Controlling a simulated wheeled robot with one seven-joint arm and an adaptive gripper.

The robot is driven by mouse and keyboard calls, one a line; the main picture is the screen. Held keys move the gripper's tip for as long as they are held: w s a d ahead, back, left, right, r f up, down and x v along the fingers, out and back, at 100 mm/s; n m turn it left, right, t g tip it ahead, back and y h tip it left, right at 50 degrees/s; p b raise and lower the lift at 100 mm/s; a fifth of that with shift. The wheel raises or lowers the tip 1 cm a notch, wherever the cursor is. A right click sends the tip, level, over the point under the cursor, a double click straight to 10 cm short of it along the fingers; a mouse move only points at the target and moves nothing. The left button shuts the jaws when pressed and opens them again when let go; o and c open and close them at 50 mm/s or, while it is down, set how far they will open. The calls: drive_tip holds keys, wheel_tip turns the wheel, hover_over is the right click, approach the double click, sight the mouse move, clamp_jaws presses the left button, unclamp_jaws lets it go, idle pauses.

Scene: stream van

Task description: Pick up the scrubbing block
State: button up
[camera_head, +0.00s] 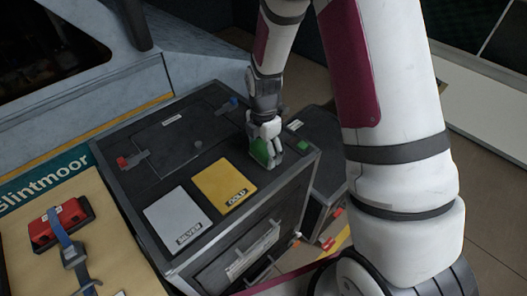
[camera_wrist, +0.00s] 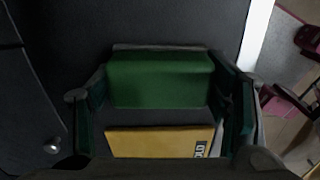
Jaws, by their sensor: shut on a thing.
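The scrubbing block, taken to be the green block (camera_wrist: 160,80) with a thin grey edge, lies between my gripper's fingers (camera_wrist: 163,100) in the wrist view. The fingers are shut on its left and right ends. In the head view my gripper (camera_head: 265,146) points down over the dark case top, right of the gold card. Green shows at the fingertips there, but I cannot tell block from finger pad. Whether the block touches the case top is not clear.
The dark case (camera_head: 150,178) bears a yellow GOLD card (camera_head: 222,183), also in the wrist view (camera_wrist: 150,142), and a grey SILVER card (camera_head: 176,218). A red device (camera_head: 60,221) and a blue-strapped item (camera_head: 72,252) lie on the tan board (camera_head: 108,268) at left.

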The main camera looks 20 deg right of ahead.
drive_tip(key=shift+r, duration=0.1)
drive_tip(key=shift+w+r, duration=0.1)
drive_tip(key=shift+r, duration=0.75)
drive_tip(key=shift+s+d+r+b, duration=0.1)
drive_tip(key=shift+s+r+b, duration=0.1)
drive_tip(key=shift+r, duration=0.25)
drive_tip(key=shift+s+d+r+b, duration=0.1)
drive_tip(key=shift+s+r, duration=0.1)
drive_tip(key=shift+r, duration=0.25)
drive_tip(key=s+d, duration=0.3)
drive_tip(key=s, duration=0.4)
drive_tip(key=s+d+r, duration=0.1)
drive_tip(key=s+d, duration=0.2)
drive_tip(key=s, duration=0.4)
drive_tip(key=shift+d+r, duration=0.15)
